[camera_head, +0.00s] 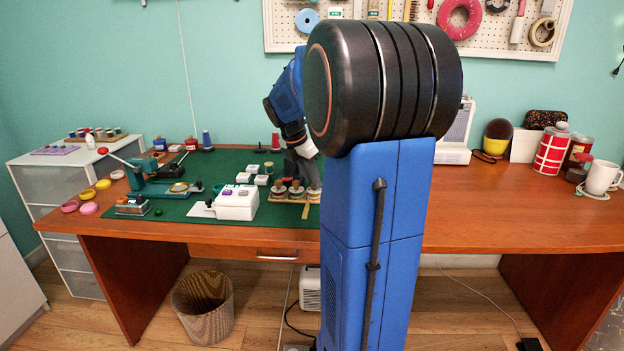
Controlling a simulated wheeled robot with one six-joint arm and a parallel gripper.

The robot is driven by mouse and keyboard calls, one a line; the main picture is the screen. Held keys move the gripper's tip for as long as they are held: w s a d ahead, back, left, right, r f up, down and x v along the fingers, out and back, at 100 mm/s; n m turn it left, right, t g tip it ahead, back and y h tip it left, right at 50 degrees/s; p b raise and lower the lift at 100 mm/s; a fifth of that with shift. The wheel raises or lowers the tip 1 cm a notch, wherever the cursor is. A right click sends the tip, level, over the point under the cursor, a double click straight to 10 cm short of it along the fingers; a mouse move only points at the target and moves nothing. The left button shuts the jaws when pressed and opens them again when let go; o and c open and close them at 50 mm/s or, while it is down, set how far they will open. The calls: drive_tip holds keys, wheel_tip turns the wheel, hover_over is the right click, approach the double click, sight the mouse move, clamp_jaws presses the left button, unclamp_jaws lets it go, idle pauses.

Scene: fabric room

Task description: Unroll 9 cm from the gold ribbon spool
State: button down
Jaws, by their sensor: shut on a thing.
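A small wooden rack (284,200) on the green mat holds several ribbon spools (280,189) with pale tops. A short gold-tan strip (306,211), which looks like gold ribbon, hangs at the rack's front right. My gripper (310,185) is pointed down over the right end of the rack, close against the rightmost spool. It appears shut on the gold ribbon there, but its fingertips and the hold itself are small and partly hidden. My arm blocks the view just right of the rack.
A white box-shaped device (237,203) stands left of the rack, with small white boxes (248,174) behind it. A green lever press (150,185) is farther left. Thread cones (207,141) stand at the back. The table's front right (500,225) is clear.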

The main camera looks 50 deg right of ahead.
drive_tip(key=c, duration=1.6)
unclamp_jaws()
drive_tip(key=v, duration=1.7)
drive_tip(key=shift+r, duration=0.2)
drive_tip(key=s+a+f+m+t+y, duration=0.1)
drive_tip(key=s+a+f+m, duration=0.4)
drive_tip(key=s+a+f, duration=0.2)
drive_tip(key=s+a+f+m+t+y, duration=0.2)
drive_tip(key=s+a+f+m, duration=0.4)
drive_tip(key=a, duration=0.5)
drive_tip(key=s+a+f+m+t+y, duration=0.1)
drive_tip(key=s+a+f+m+t, duration=0.1)
drive_tip(key=s+a+f+m, duration=0.4)
drive_tip(key=shift+s+a+f+y, duration=0.1)
drive_tip(key=shift+s+a+f, duration=0.3)
drive_tip(key=shift+a+f, duration=0.25)
drive_tip(key=shift+s+a+f+y, duration=0.1)
drive_tip(key=shift+s+a+f, duration=0.35)
drive_tip(key=shift+a+f, duration=0.25)
drive_tip(key=shift+s+a+f+y, duration=0.1)
drive_tip(key=shift+s+a+f, duration=0.35)
drive_tip(key=shift+a, duration=0.3)
